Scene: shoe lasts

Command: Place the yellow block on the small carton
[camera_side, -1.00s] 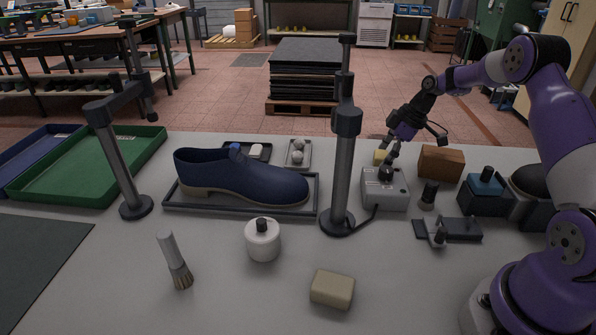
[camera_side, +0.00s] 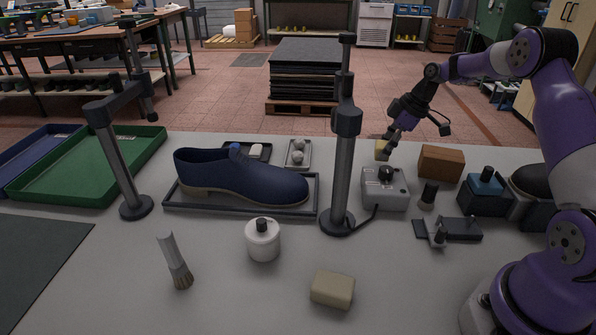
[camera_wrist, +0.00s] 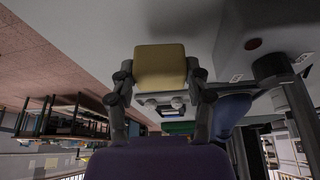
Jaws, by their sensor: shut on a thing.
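The yellow block (camera_side: 381,149) is at the back of the table, behind the grey box. In the wrist view the yellow block (camera_wrist: 160,66) sits between both fingers. My gripper (camera_side: 387,151) is shut on it and seems to hold it a little above the table. The fingers of my gripper (camera_wrist: 160,78) touch its left and right sides. The small carton (camera_side: 441,163), a brown box, stands on the table to the right of my gripper, apart from it. Its top looks bare. I cannot make out the carton in the wrist view.
A grey box (camera_side: 385,188) with a dark knob stands just in front of my gripper. A dark post (camera_side: 343,170) rises to its left. A blue shoe (camera_side: 240,177) lies on a tray farther left.

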